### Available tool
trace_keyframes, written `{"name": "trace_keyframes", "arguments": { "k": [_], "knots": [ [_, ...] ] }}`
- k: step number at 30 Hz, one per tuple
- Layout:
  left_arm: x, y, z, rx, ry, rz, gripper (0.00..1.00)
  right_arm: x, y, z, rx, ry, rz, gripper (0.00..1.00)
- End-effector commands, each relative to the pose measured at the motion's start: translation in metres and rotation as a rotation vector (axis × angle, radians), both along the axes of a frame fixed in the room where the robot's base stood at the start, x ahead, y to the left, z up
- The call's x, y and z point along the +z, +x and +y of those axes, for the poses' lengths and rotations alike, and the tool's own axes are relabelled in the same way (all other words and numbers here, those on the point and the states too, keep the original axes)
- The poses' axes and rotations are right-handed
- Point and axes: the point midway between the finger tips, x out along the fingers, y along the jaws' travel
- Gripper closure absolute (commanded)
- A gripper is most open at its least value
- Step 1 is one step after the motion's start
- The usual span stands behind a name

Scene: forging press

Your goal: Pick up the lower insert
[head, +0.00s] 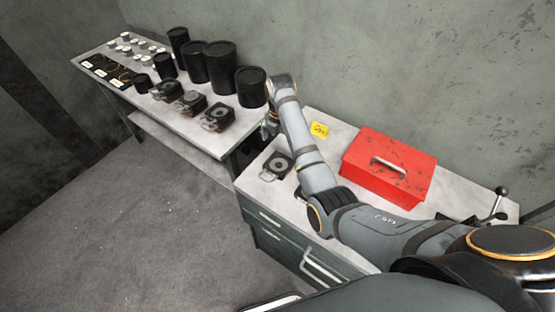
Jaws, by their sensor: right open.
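A dark square block with a round grey centre and a light handle, which looks like an insert (279,161), lies on the left end of the near cabinet top. Several similar dark inserts (217,116) sit along the front of the far table; I cannot tell which one is the lower insert. My right gripper (268,131) is open and points down near the gap between table and cabinet. It is above and slightly left of the insert on the cabinet, apart from it. Its fingertips are small and partly hard to make out. My left gripper is out of view.
A red toolbox (410,168) and a yellow tag (319,130) are on the cabinet (250,183). Black cylinders (221,61) stand along the back of the far table (190,128), with small light round parts (127,37) at its far end. A lever (497,203) is at right.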

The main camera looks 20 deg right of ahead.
Motion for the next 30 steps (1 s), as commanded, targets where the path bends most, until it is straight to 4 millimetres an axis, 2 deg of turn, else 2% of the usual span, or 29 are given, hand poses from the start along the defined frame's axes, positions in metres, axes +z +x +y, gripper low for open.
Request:
{"name": "trace_keyframes", "arguments": {
  "k": [3,6,9,13,16,19,22,26,29,30],
  "knots": [
    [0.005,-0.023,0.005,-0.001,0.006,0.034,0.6,-0.021,-0.001,-0.001,-0.001,-0.001,0.004,0.0],
    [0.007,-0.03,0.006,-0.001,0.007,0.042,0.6,-0.035,-0.001,-0.001,-0.001,-0.001,0.004,0.0],
    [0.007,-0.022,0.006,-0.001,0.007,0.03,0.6,-0.042,0.0,-0.001,-0.002,0.0,0.002,0.0],
    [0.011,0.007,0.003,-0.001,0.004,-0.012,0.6,-0.045,0.0,0.0,-0.001,-0.001,0.003,0.0],
    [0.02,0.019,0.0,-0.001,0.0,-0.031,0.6,-0.059,0.0,0.001,-0.001,-0.001,0.007,0.0],
    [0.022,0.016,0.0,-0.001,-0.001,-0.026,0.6,-0.078,0.001,0.001,-0.001,-0.001,0.004,0.0],
    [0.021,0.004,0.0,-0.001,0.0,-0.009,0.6,-0.09,0.001,0.001,-0.001,-0.001,0.003,0.0],
    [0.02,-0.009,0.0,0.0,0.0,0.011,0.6,-0.094,0.002,0.001,-0.002,-0.001,-0.001,0.0],
    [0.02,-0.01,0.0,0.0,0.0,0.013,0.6,-0.094,0.002,0.001,-0.002,-0.001,-0.001,0.0],
    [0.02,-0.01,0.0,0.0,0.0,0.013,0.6,-0.094,0.002,0.001,-0.002,0.0,0.0,0.03]
  ]
}}
